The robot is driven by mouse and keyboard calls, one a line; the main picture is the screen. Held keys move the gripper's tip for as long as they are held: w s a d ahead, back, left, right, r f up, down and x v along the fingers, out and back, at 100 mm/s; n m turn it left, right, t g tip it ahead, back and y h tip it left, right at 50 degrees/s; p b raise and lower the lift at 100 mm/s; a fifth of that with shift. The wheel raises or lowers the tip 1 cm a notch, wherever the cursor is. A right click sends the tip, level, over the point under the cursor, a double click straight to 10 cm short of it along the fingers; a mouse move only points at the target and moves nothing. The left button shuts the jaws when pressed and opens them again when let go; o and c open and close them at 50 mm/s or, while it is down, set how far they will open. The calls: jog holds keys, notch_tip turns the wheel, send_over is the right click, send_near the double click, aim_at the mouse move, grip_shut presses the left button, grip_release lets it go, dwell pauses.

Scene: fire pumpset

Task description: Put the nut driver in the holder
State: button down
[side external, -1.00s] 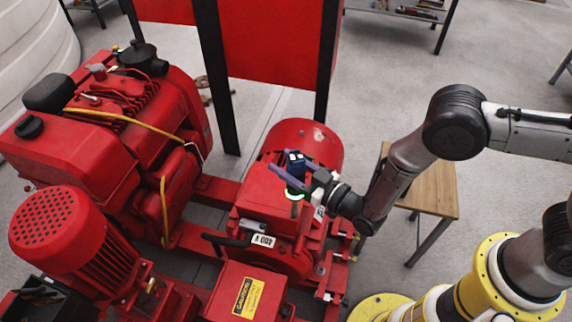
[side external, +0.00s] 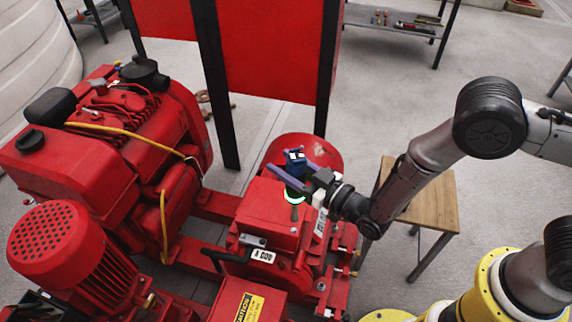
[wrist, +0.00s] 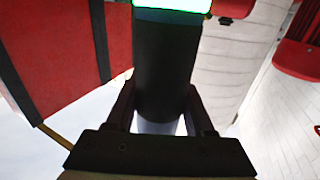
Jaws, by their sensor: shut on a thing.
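The nut driver (side external: 295,160) is a powered tool with a blue end, a dark body and a glowing green-white ring. A thin shaft points down below the ring in the side view. My gripper (side external: 290,180) is shut around its body and holds it over the red pump machinery. In the wrist view the dark cylindrical body (wrist: 165,65) sits between my two fingers (wrist: 160,105), with the glowing ring at the top edge. I cannot make out the holder in either view.
The red pump set (side external: 270,215) lies under and around the tool. A red motor (side external: 60,240) and engine (side external: 110,150) stand at the left. A red panel on black posts (side external: 210,80) rises behind. A wooden stool (side external: 425,200) stands at right, with open floor beyond.

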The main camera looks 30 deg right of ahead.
jog(key=shift+r, duration=0.25)
notch_tip(320, 180, up, 5)
jog(key=w+d+m+t+h, duration=0.1)
jog(key=w+d+h, duration=0.15)
jog(key=d, duration=0.75)
jog(key=w+d+m+h, duration=0.1)
jog(key=w+d+h, duration=0.15)
jog(key=d, duration=0.75)
jog(key=s+d+m+h, duration=0.2)
jog(key=s+d, duration=0.1)
jog(key=d, duration=0.9)
jog(key=s+d+m+h, duration=0.2)
jog(key=s+d, duration=0.1)
jog(key=d, duration=0.9)
notch_tip(320, 180, down, 27)
jog(key=shift+f, duration=0.15)
jog(key=shift+a+f, duration=0.1)
